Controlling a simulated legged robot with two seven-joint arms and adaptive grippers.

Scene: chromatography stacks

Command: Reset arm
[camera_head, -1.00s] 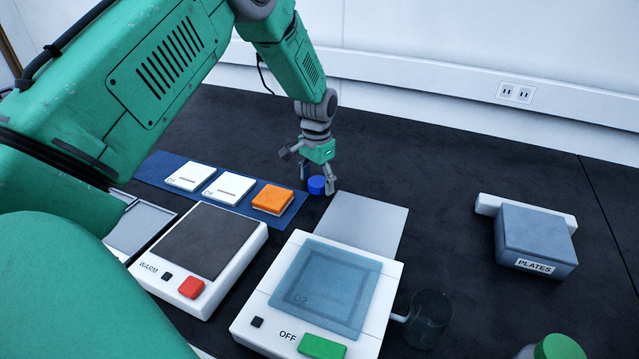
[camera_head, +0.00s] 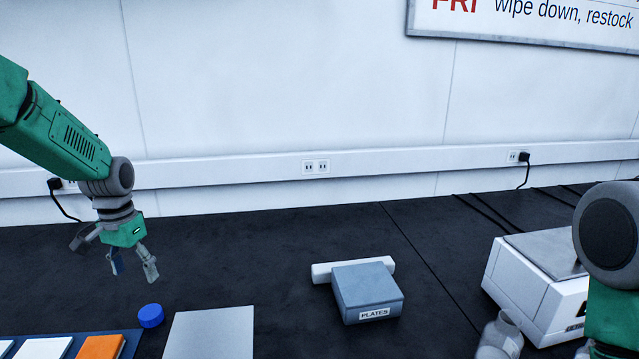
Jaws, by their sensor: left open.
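My left gripper (camera_head: 132,264) hangs from the green left arm at the left, above the black bench. Its fingers are apart with nothing between them. A blue cap (camera_head: 151,316) lies on the bench below it and slightly right, apart from the fingers. Part of my right arm (camera_head: 610,235) shows at the right edge; its gripper is out of the picture.
A grey PLATES box (camera_head: 368,292) stands mid-bench, with a white bar (camera_head: 321,272) behind it. A pale sheet (camera_head: 211,335), an orange block (camera_head: 101,346) and white blocks (camera_head: 44,348) lie front left. A white instrument (camera_head: 534,285) and glass bottle (camera_head: 502,337) stand right.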

